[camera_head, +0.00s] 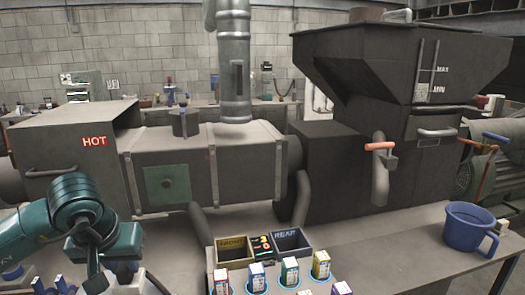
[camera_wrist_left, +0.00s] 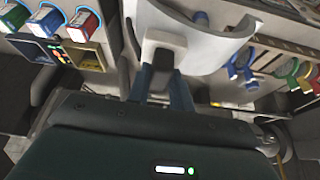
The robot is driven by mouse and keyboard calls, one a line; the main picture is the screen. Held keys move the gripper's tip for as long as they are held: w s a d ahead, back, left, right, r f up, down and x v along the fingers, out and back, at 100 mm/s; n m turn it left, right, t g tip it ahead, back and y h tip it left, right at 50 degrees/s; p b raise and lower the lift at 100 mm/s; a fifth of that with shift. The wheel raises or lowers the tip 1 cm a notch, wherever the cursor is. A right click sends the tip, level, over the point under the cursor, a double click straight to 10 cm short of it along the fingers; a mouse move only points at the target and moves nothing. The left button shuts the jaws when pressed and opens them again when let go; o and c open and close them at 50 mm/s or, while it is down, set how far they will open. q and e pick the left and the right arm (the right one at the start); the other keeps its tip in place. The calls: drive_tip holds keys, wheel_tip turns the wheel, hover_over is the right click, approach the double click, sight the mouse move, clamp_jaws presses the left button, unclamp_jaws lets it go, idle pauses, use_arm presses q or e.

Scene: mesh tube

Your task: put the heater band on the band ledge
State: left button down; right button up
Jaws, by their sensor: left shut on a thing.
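My left gripper (camera_wrist_left: 165,62) is shut on a pale grey curved band, which I take to be the heater band (camera_wrist_left: 212,42), in the left wrist view. A pale block with a dark piece sits on the band between the fingers. In the head view my teal left arm comes in at lower left, and its gripper (camera_head: 125,270) points down and away; the band is not clearly visible there. I cannot pick out the band ledge with certainty in either view. My right gripper is not in view.
A rack of coloured cartons (camera_head: 290,270) stands at bottom centre, with two open bins behind it, one marked REAR (camera_head: 292,241). A blue mug (camera_head: 468,228) stands on the right bench. A large machine with a HOT-labelled housing (camera_head: 70,150) and a hopper (camera_head: 405,65) fills the back.

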use_arm(q)
drive_tip(key=s+d+f+m, duration=0.1)
drive_tip(key=s+d+f, duration=0.5)
drive_tip(key=s+f, duration=0.1)
drive_tip(key=shift+s+d+f+m+h, duration=0.15)
drive_tip(key=shift+f+m+h, duration=0.15)
drive_tip(key=shift+f+m, duration=0.15)
